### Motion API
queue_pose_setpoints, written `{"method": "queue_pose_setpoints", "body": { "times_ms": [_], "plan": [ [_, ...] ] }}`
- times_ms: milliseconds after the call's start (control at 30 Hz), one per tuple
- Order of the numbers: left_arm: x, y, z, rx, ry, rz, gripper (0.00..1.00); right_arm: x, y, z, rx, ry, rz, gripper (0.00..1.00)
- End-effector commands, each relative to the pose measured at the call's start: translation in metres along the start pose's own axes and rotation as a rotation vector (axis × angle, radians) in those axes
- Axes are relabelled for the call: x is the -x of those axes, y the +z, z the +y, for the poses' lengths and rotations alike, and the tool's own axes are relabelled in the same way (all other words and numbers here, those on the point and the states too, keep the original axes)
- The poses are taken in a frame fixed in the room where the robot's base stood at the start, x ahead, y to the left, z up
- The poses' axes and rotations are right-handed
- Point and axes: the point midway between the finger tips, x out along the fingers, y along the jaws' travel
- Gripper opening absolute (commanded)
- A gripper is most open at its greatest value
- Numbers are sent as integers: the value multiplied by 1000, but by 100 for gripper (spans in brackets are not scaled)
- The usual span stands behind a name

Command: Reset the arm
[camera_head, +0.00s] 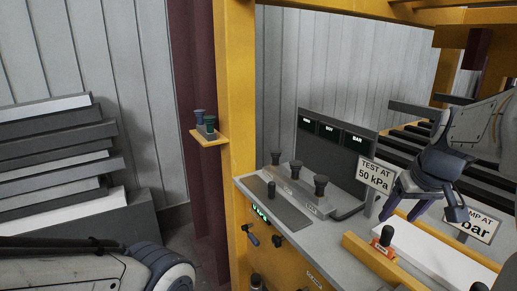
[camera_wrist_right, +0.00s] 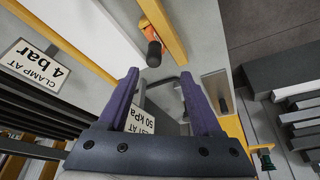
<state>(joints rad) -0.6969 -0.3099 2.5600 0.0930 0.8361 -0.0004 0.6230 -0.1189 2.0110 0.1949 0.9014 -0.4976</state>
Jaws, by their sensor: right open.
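My right gripper (camera_head: 403,212) is at the right of the head view, above the machine's console, with its two purple fingers apart and pointing down. Its fingers also show in the right wrist view (camera_wrist_right: 159,78), spread with nothing held between them. An orange-based black knob (camera_head: 386,237) stands just below the fingers in the head view; it also shows beyond the fingertips in the wrist view (camera_wrist_right: 153,50). Part of my left arm shows at the bottom left of the head view, but its gripper is out of the picture.
A console (camera_head: 290,225) carries several black-knobbed levers and a dark display (camera_head: 335,150). The "TEST AT 50 kPa" sign (camera_head: 376,175) stands close beside the right gripper. A yellow post (camera_head: 238,150) with a small shelf (camera_head: 209,137) stands left of it. Stacked boards (camera_head: 60,150) lie far left.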

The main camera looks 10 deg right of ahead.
Motion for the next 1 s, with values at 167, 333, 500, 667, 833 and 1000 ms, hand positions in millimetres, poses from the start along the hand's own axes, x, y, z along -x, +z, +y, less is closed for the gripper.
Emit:
{"method": "queue_pose_setpoints", "body": {
  "times_ms": [167,333,500,667,833,1000],
  "plan": [
    [0,0,0,0,0,0,50,-16,16,-81,134,-83,-55,66],
    [0,0,0,0,0,0,50,-28,68,-176,322,-171,-142,66],
    [0,0,0,0,0,0,50,-28,142,-242,517,-227,-230,66],
    [0,0,0,0,0,0,50,-25,210,-270,684,-250,-296,66],
    [0,0,0,0,0,0,50,-22,255,-275,796,-252,-335,66],
    [0,0,0,0,0,0,50,-22,268,-274,829,-250,-346,66]
  ]
}}
